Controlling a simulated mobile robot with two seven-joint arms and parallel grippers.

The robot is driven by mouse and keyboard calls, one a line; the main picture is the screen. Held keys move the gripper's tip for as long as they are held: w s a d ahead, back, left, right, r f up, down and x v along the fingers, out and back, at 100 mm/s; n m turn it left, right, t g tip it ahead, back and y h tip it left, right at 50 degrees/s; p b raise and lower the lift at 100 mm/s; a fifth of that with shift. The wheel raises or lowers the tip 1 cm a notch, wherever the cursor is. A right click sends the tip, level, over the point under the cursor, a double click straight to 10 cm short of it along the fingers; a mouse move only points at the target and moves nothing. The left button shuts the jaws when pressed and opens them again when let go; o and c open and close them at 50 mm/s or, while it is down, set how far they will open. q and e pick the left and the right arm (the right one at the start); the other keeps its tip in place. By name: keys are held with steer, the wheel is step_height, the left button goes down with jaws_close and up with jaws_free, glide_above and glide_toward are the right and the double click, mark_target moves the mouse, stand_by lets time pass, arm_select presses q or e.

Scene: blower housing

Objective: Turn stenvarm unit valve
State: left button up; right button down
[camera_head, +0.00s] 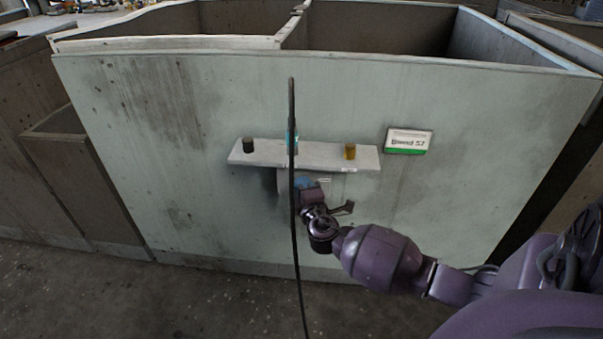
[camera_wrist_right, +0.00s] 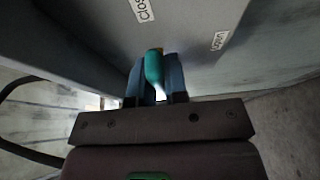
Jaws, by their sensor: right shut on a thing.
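A teal-green valve handle (camera_wrist_right: 154,68) shows in the right wrist view between the two blue fingers of my right gripper (camera_wrist_right: 158,82). The fingers are shut on it. In the head view my right gripper (camera_head: 304,184) is just under a pale shelf (camera_head: 322,159) on the panel, and the handle itself cannot be made out there. A label starting "Clos" (camera_wrist_right: 141,9) and a second small label (camera_wrist_right: 220,40), hard to read, are on the grey surface beside the handle. My left gripper is in neither view.
A dark cable (camera_head: 293,230) hangs in front of the panel (camera_head: 180,150), passing close to my right gripper. A dark knob (camera_head: 249,145) and a yellowish knob (camera_head: 350,151) stand on the shelf. A white and green sign (camera_head: 408,141) is at right. Concrete floor (camera_head: 200,295) lies below.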

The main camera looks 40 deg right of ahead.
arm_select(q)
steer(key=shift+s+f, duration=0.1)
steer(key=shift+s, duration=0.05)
arm_select(e)
steer(key=shift+a, duration=0.1)
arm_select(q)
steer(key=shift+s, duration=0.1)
arm_select(e)
steer(key=c, duration=1.1)
jaws_free()
steer(key=shift+c, duration=0.2)
arm_select(q)
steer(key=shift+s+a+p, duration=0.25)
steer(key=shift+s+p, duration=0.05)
steer(key=shift+p, duration=0.4)
arm_select(e)
steer(key=v, duration=1.1)
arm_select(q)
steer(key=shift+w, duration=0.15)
arm_select(e)
steer(key=shift+w, duration=0.1)
steer(key=shift+f, duration=0.1)
